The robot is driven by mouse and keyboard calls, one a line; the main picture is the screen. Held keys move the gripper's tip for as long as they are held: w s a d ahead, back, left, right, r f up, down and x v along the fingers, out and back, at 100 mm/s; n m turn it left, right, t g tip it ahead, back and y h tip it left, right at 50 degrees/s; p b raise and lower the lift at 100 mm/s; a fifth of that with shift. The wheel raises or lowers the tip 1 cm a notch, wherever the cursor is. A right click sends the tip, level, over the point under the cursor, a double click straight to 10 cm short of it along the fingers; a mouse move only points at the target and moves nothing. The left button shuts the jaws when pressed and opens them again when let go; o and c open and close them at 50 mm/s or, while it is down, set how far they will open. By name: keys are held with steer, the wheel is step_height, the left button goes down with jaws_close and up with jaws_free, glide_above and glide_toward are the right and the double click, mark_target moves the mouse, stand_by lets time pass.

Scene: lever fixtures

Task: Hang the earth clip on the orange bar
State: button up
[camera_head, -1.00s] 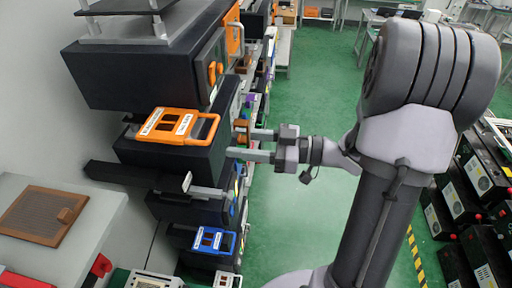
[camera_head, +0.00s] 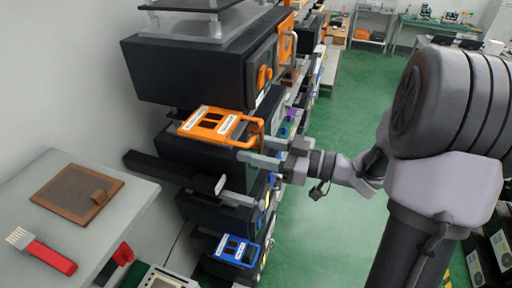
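The orange bar (camera_head: 236,144) is the looped front handle of an orange frame on a black box in the left stack. My gripper (camera_head: 256,151) is at the right end of this bar, its grey fingers pointing left. The fingers look apart, with the nearer one just below the bar and the farther one partly behind it. I cannot tell whether either touches the bar. I cannot make out the earth clip for certain, and I see nothing clearly held between the fingers.
A blue-handled frame (camera_head: 236,250) sits lower in the stack, and a grey-tipped lever (camera_head: 219,186) juts out between. A grey table (camera_head: 110,215) at left holds a brown panel (camera_head: 78,194) and a red-handled brush (camera_head: 42,252). Green floor (camera_head: 335,215) is open right of the stack.

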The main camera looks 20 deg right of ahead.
steer(key=o, duration=1.4)
